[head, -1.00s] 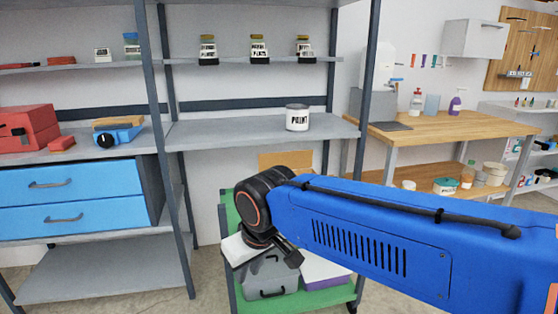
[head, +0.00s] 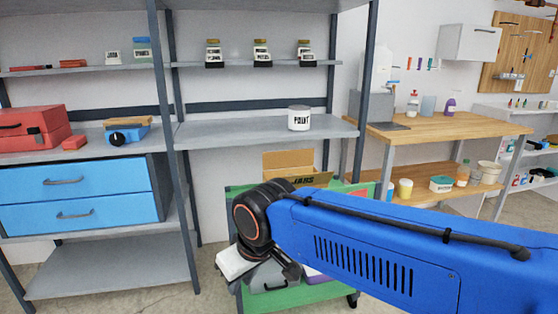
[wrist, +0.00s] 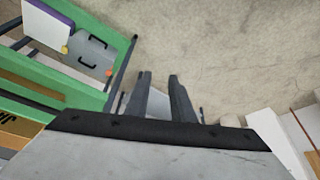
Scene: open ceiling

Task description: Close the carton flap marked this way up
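An open cardboard carton (head: 288,160) stands on a green cart, partly hidden behind my arm in the head view. A back panel stands upright, and a nearer panel bears the word JARS. I see no "this way up" mark. In the wrist view a brown edge of the carton (wrist: 14,128) with part of that lettering shows at the lower left. My gripper (wrist: 158,78) points down over the floor beside the cart. Its two fingers are apart with nothing between them, well clear of the carton. In the head view the fingers are hidden.
The green cart (head: 300,297) carries a grey toolbox (wrist: 85,48) on its lower level. Blue drawers (head: 75,195) are at left, a wooden workbench (head: 450,128) at right.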

